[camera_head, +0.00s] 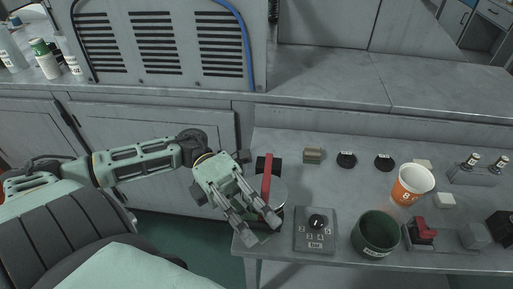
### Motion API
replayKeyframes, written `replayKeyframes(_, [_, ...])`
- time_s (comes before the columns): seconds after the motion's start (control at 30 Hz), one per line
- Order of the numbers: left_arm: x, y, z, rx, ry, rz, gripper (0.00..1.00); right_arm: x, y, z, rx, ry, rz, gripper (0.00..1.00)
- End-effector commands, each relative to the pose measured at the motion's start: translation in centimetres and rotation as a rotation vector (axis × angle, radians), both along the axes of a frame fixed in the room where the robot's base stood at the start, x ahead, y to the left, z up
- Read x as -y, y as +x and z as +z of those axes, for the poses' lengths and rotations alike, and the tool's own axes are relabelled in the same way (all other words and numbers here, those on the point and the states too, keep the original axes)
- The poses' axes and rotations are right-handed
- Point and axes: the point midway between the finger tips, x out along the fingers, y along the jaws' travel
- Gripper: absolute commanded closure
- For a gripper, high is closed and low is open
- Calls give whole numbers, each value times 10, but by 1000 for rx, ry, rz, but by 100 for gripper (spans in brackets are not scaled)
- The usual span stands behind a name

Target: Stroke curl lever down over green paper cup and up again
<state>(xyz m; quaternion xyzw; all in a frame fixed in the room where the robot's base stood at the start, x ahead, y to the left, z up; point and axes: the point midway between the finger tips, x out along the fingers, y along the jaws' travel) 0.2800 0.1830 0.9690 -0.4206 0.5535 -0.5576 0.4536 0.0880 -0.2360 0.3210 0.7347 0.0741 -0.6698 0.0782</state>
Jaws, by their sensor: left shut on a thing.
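My left gripper (263,229) is at the front left corner of the table, over the machine with the red lever. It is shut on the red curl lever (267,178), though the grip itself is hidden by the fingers. The lever runs from a black mount at the back toward the gripper. A round grey part (281,193) of the machine shows beside the lever. Much of the machine is hidden under my gripper, and I cannot make out a green paper cup in it. A dark green open vessel (376,235) stands farther right. My right gripper is not in view.
A grey control box (316,230) with a black knob sits just right of my gripper. The table's middle has some free room.

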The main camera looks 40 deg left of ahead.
Motion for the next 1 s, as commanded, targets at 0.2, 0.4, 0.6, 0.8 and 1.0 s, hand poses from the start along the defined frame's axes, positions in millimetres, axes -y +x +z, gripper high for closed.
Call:
replayKeyframes(0.2, [0,1,-1,-4,3,4,75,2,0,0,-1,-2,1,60])
replayKeyframes(0.4, [0,1,0,-3,2,3,69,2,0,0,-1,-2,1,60])
replayKeyframes(0.6, [-2,1,0,-2,1,3,69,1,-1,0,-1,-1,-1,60])
replayKeyframes(0.8, [-25,7,0,-3,5,6,69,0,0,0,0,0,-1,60])
replayKeyframes(1.0, [-67,18,1,-3,5,7,69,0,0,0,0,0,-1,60])
